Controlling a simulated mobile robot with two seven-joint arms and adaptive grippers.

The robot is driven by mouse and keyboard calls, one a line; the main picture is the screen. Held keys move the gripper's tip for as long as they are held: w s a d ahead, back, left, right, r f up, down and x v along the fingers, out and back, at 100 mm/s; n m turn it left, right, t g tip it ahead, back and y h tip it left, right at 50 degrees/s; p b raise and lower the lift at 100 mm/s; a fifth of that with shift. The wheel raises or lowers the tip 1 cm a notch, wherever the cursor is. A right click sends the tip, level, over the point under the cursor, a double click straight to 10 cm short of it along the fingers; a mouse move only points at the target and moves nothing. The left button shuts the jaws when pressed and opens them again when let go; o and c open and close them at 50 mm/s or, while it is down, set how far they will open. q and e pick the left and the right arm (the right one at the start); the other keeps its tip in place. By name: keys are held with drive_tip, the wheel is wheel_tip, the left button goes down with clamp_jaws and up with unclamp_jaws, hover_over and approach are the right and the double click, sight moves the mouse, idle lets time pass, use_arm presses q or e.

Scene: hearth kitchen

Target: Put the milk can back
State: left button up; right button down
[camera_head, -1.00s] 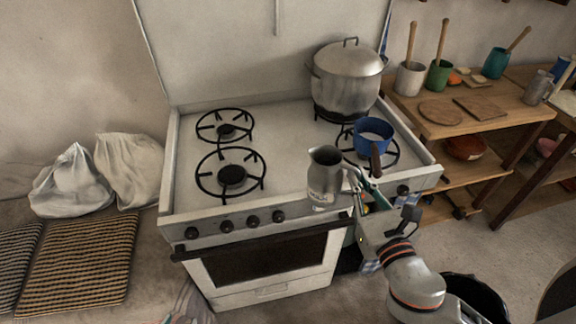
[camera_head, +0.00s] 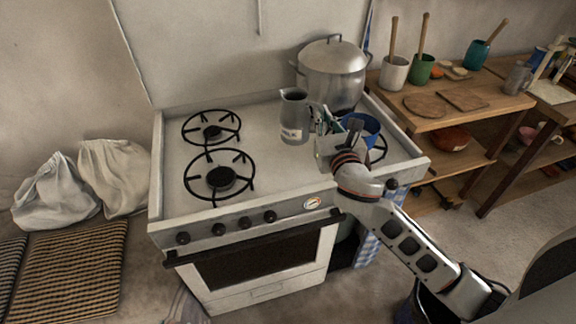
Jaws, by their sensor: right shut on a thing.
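The milk can (camera_head: 294,118) is a grey metal jug with a pale "MILK" label. It is upright over the middle of the white stove top (camera_head: 262,168), between the left burners and the big pot. My right gripper (camera_head: 317,122) reaches in from the right and is shut on the can's handle side. I cannot tell whether the can's base touches the stove or hangs just above it. The gripper and wrist hide part of the blue pan behind them. My left gripper is out of view.
A large lidded pot (camera_head: 333,72) stands at the back right of the stove. A blue saucepan (camera_head: 362,126) sits on the front right burner, close to my wrist. The left burners (camera_head: 220,178) are empty. A wooden shelf (camera_head: 440,118) with cups and boards stands to the right.

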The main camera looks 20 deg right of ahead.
drive_tip(key=w+r, duration=0.3)
drive_tip(key=w, duration=0.2)
use_arm(q)
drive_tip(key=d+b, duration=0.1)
drive_tip(key=b, duration=0.1)
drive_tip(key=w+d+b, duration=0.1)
drive_tip(key=b, duration=0.1)
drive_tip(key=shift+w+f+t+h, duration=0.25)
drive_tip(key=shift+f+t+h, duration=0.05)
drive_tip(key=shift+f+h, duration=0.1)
use_arm(e)
wheel_tip(320, 180, down, 19)
drive_tip(key=shift+w+a+f, duration=0.2)
